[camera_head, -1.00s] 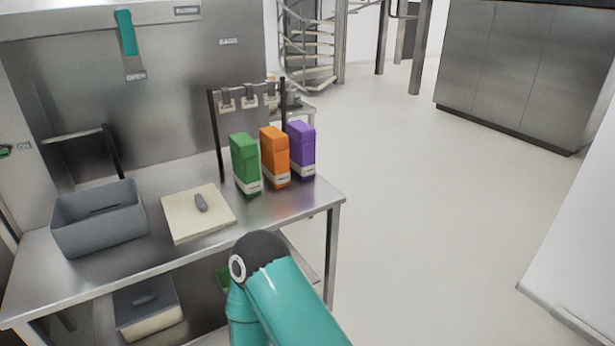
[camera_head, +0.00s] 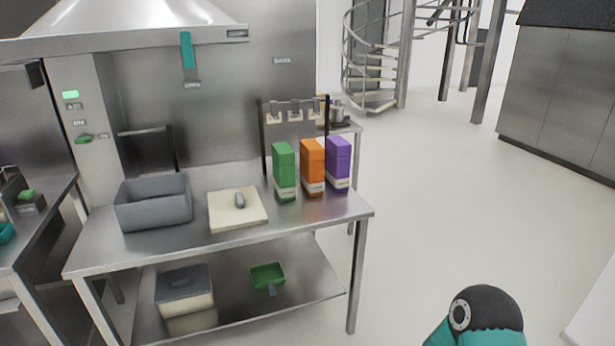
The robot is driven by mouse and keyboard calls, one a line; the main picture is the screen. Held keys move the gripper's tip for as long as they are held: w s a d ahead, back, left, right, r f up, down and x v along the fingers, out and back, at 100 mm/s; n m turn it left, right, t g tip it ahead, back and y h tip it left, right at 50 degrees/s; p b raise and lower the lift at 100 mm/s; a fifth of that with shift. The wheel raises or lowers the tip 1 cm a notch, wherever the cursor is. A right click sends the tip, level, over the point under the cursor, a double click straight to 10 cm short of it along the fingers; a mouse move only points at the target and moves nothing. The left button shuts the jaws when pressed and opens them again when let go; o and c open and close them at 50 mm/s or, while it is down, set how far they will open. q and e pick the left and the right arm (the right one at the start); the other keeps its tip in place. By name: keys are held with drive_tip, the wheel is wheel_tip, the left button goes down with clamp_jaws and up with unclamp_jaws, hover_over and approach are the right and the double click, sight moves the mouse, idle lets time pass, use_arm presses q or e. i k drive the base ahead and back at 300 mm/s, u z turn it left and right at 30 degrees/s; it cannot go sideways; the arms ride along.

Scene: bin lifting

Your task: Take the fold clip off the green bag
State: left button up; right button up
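The green bag (camera_head: 284,165) stands upright on the steel table, at the left of a row of three bags. Its top looks folded or flat, and I cannot make out a clip on it at this size. Several pale clips (camera_head: 294,115) hang on a rack behind the bags. Neither of my grippers is in view. Only a teal and black part of one of my arms shows at the lower right, apart from the table.
An orange bag (camera_head: 312,160) and a purple bag (camera_head: 338,158) stand beside the green one. A grey bin (camera_head: 154,208) and a cream board (camera_head: 238,220) with a grey object are to the left. The lower shelf (camera_head: 315,285) holds a lidded box and green tray. Open floor lies right.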

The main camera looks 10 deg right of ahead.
sight(283, 176)
drive_tip(key=z, duration=0.25)
drive_tip(key=i, duration=1.4)
drive_tip(key=u, duration=0.45)
